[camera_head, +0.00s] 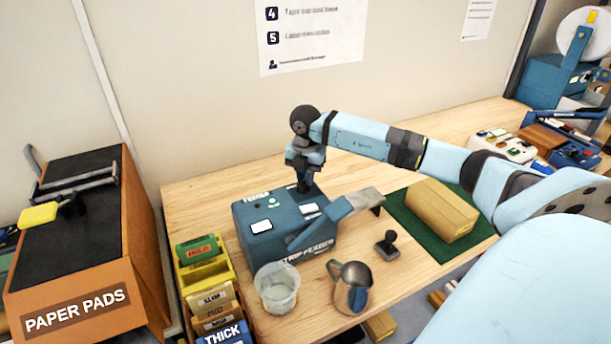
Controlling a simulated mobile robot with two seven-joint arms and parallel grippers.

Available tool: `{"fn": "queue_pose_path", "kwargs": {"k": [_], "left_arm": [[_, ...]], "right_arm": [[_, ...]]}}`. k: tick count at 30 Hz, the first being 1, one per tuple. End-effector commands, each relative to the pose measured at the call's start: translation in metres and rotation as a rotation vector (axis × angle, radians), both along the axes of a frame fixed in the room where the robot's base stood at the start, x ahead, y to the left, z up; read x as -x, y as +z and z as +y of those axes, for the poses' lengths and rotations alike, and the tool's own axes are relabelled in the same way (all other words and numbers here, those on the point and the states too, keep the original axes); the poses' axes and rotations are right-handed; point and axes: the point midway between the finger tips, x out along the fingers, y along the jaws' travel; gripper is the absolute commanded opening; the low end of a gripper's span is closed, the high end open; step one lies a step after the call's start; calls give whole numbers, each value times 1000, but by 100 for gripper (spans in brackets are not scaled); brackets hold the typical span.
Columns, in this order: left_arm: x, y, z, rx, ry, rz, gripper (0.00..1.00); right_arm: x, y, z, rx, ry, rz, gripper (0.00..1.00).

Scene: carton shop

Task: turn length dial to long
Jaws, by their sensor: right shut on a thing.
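A blue box-shaped strip feeder (262,243) stands on the wooden table, with white labels and small buttons on its top. My right gripper (303,187) points down at the back right of the feeder's top. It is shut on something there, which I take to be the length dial. The dial itself is hidden by the fingers, so its setting cannot be read. My left gripper is not in view.
A clear cup (277,288) and a metal pitcher (351,287) stand in front of the feeder. A small dark stamp (387,244) is to the right. A cardboard carton (441,211) lies on a green mat (408,222). Label bins (205,267) and a paper pads box (75,306) are left.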

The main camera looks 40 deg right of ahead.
Motion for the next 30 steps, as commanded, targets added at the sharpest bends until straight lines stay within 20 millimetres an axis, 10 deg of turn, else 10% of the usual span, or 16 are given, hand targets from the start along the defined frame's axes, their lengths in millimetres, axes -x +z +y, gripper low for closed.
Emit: {"fn": "queue_pose_path", "kwargs": {"k": [5, 6, 9, 20, 30], "left_arm": [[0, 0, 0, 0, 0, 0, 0], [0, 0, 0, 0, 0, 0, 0], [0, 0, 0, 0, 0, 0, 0], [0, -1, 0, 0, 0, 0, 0], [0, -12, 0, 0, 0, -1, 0]], "right_arm": [[-1, 1, -1, 1, -3, -3, 0], [-1, 1, -1, 1, -2, -3, 21], [0, 1, -1, 1, -2, -2, 39], [-1, 7, -1, 1, 0, -3, 39], [-1, 75, -1, 2, -1, -7, 39]]}}
